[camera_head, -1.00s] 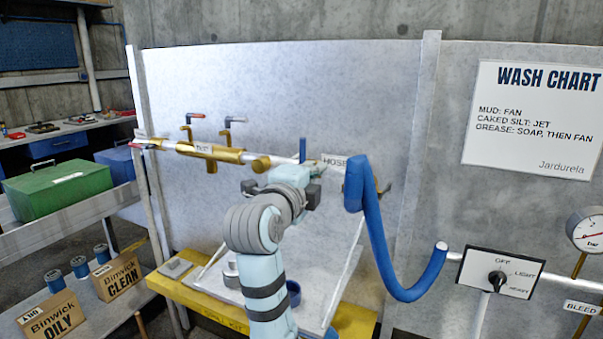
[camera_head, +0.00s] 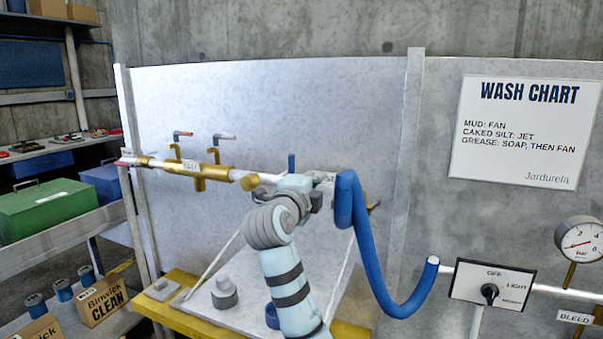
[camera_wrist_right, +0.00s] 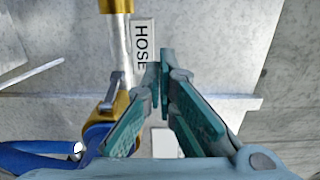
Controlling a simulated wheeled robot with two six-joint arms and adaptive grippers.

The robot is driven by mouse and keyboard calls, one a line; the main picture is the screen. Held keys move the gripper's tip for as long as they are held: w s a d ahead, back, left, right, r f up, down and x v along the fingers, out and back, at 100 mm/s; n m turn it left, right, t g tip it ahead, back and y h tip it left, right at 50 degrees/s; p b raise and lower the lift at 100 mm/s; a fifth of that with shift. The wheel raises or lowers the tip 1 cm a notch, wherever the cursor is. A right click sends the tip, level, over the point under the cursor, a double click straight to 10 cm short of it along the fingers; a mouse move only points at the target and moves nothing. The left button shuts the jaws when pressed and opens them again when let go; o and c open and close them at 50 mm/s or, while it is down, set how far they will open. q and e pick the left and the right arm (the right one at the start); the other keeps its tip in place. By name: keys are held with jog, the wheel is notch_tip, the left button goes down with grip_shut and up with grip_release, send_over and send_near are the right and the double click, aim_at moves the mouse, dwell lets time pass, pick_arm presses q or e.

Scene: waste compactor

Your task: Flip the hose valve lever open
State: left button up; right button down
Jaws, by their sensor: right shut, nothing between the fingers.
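A blue lever (camera_head: 291,164) stands upright on the pipe just left of the HOSE label (camera_head: 329,178) in the head view. My right gripper (camera_head: 322,190) is in front of the pipe, right of the lever, and partly covers the label. In the right wrist view my right gripper (camera_wrist_right: 160,78) is shut and empty beside the HOSE label (camera_wrist_right: 142,45). A brass fitting (camera_wrist_right: 119,105) is left of the fingers there. My left gripper is out of view.
The blue hose (camera_head: 365,255) hangs close to the right of my right gripper. Two smaller levers, red-tipped (camera_head: 183,134) and grey-tipped (camera_head: 224,136), are left on the brass manifold (camera_head: 205,170). A dial box (camera_head: 492,284) and gauge (camera_head: 578,240) are at right.

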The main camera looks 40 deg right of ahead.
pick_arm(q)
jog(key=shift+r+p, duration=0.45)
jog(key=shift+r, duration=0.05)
pick_arm(e)
jog(key=w, duration=0.5)
jog(key=shift+d, duration=0.35)
jog(key=shift+d, duration=0.1)
